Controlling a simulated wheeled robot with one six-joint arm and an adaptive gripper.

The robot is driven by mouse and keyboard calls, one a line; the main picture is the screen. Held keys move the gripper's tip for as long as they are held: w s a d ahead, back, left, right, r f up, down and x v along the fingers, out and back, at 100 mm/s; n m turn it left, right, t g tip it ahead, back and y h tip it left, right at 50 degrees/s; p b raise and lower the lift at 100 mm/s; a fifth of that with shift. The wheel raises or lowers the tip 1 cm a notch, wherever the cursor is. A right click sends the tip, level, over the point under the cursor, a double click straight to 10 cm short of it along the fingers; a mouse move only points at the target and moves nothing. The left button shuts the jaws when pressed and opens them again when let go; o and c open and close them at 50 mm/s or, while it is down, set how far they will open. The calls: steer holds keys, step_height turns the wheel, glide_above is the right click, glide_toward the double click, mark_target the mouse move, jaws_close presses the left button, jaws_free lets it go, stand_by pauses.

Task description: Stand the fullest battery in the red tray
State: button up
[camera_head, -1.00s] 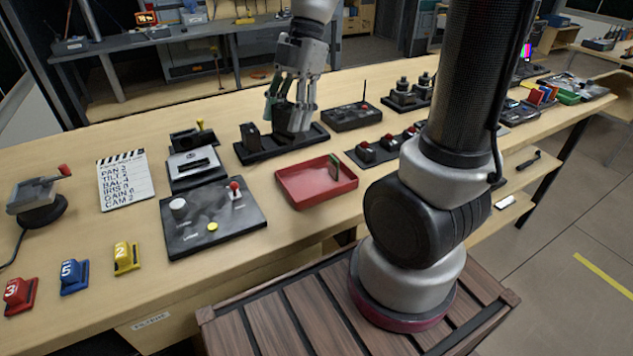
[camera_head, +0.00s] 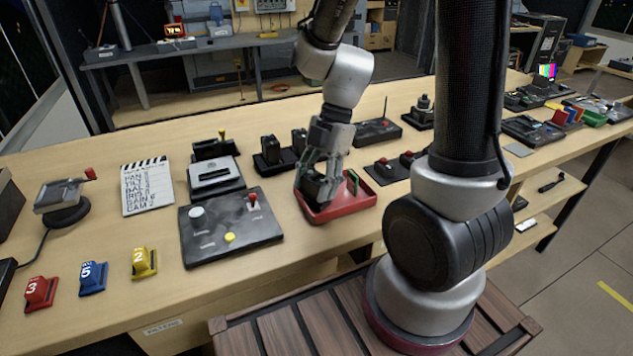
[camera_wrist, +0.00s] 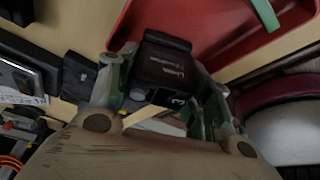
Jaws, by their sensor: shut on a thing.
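My gripper (camera_head: 323,178) is over the left part of the red tray (camera_head: 358,207). It is shut on a black battery (camera_head: 316,187), which is partly hidden by the fingers in the head view. In the wrist view the battery (camera_wrist: 165,62) sits between the fingers, with small print on it, and the red tray (camera_wrist: 215,25) lies beyond it. I cannot tell whether the battery touches the tray floor. A green upright piece (camera_head: 352,181) stands in the tray to the right of my gripper. Two other black batteries stand on the charger (camera_head: 274,165) behind the tray.
A black control panel with a red-knobbed lever (camera_head: 232,228) lies left of the tray. Black boxes with red buttons (camera_head: 387,169) sit to its right. A black device with an antenna (camera_head: 378,132) is behind. Bare table lies in front of the tray.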

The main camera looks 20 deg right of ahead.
steer(key=shift+f, duration=0.1)
steer(key=o, duration=1.2)
steer(key=v, duration=1.2)
steer(key=shift+s+d+r+m+t+h, duration=0.65)
steer(key=shift+s+d+r+m+t, duration=0.7)
steer(key=shift+m, duration=2.4)
steer(key=shift+s+d+r+m+t+h, duration=0.8)
steer(key=shift+s+d+m, duration=0.9)
steer(key=shift+m, duration=2.1)
steer(key=shift+s+d+r+m+t+h, duration=0.55)
steer(key=shift+s+d+r+m+t, duration=0.95)
steer(key=shift+m, duration=2.25)
steer(key=shift+s+a+f+g, duration=0.3)
steer(key=shift+s+a+g, duration=0.1)
steer(key=shift+g, duration=0.15)
